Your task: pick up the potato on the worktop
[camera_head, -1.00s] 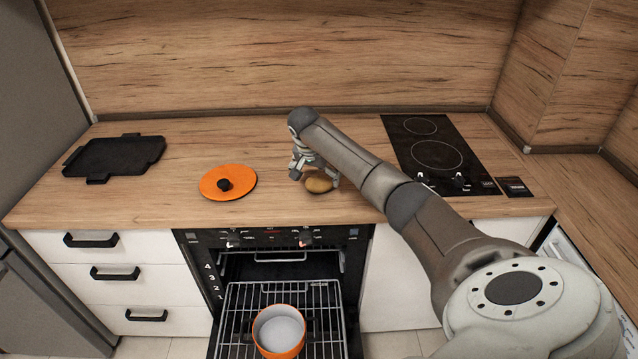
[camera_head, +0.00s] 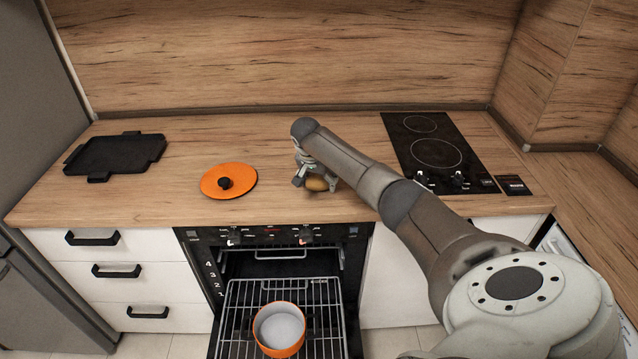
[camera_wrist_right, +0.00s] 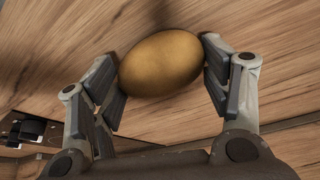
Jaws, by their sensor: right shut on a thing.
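The potato (camera_head: 317,184) is a smooth yellow-brown oval on the wooden worktop (camera_head: 270,140), near its front edge. My right gripper (camera_head: 316,181) is over it and partly hides it in the head view. In the right wrist view the potato (camera_wrist_right: 161,63) lies between the two fingers of my right gripper (camera_wrist_right: 164,70), with a finger pad against each end. The gripper is shut on it. I cannot tell whether the potato still touches the worktop. My left gripper is not in view.
An orange lid (camera_head: 228,181) lies left of the gripper, and a black tray (camera_head: 115,155) lies farther left. A black hob (camera_head: 435,153) is to the right. Below, the oven stands open with an orange pot (camera_head: 279,330) on its rack (camera_head: 240,300).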

